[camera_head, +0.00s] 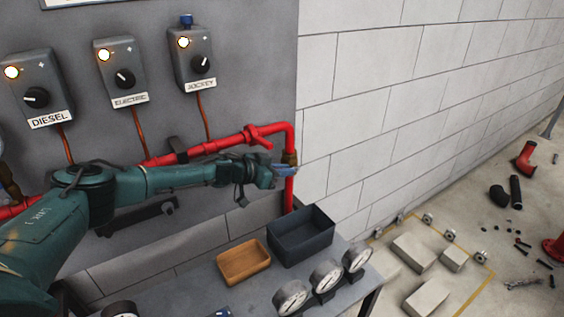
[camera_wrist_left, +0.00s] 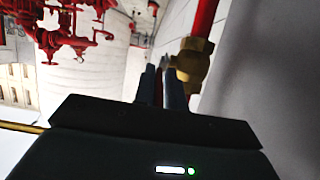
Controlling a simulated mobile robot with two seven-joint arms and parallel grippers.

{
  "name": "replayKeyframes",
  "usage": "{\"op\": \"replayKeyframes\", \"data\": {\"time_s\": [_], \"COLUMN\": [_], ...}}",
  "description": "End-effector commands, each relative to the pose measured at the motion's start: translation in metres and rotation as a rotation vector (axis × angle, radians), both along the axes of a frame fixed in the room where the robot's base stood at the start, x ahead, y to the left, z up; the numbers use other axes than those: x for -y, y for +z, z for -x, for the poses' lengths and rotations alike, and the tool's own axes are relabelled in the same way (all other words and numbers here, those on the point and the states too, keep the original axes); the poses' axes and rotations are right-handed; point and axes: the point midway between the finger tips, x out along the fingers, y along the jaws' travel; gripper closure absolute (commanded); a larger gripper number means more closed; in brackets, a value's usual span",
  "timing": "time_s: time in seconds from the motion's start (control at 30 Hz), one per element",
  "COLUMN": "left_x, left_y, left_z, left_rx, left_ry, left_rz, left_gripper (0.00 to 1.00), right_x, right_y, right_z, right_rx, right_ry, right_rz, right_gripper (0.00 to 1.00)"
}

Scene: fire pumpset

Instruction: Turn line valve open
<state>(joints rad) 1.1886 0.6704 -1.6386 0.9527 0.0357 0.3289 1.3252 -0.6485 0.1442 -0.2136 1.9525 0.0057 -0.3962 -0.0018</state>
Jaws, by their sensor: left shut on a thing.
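The line valve is a brass body (camera_head: 289,158) on the red vertical pipe at the right end of the pipework. It also shows as a brass fitting (camera_wrist_left: 193,60) in the wrist view. My left gripper (camera_head: 284,170) is at this valve, its arm reaching in from the left. In the wrist view my left fingers (camera_wrist_left: 163,86) are close together just beside the brass body, shut on the valve's narrow handle. The fingers hide most of the handle, and its exact angle is hard to tell. My right gripper is in neither view.
Three control boxes, diesel (camera_head: 37,85), electric (camera_head: 122,70) and jockey (camera_head: 192,57), hang on the grey panel. Below the pipe, a table holds a dark bin (camera_head: 300,238), a wooden tray (camera_head: 244,263) and several gauges (camera_head: 326,275). The white block wall (camera_head: 400,90) is close at right.

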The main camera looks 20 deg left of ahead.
Motion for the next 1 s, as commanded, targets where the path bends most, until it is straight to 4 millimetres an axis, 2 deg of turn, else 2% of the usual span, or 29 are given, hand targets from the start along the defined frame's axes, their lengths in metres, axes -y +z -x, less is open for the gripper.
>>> {"op": "replayKeyframes", "data": {"time_s": [0.03, 0.33, 0.37, 0.57, 1.0], "left_x": [0.009, 0.0091, 0.009, 0.0073, 0.0001], "left_y": [-0.0016, -0.0036, -0.0035, -0.0029, 0.0022], "left_z": [0.0035, 0.0036, 0.0037, 0.0028, 0.001], "left_rx": [-0.011, -0.014, -0.014, -0.012, -0.007], "left_ry": [-0.022, -0.021, -0.021, -0.017, -0.006], "left_rz": [-0.001, -0.002, -0.002, -0.002, -0.005], "left_gripper": [1.0, 1.0, 0.86, 0.7, 0.7], "right_x": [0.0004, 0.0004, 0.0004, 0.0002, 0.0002], "right_y": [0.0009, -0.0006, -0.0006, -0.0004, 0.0], "right_z": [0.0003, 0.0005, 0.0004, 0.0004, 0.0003], "right_rx": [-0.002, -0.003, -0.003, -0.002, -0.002], "right_ry": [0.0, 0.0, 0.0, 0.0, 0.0], "right_rz": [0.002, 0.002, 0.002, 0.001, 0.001], "right_gripper": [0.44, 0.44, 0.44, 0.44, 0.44]}}
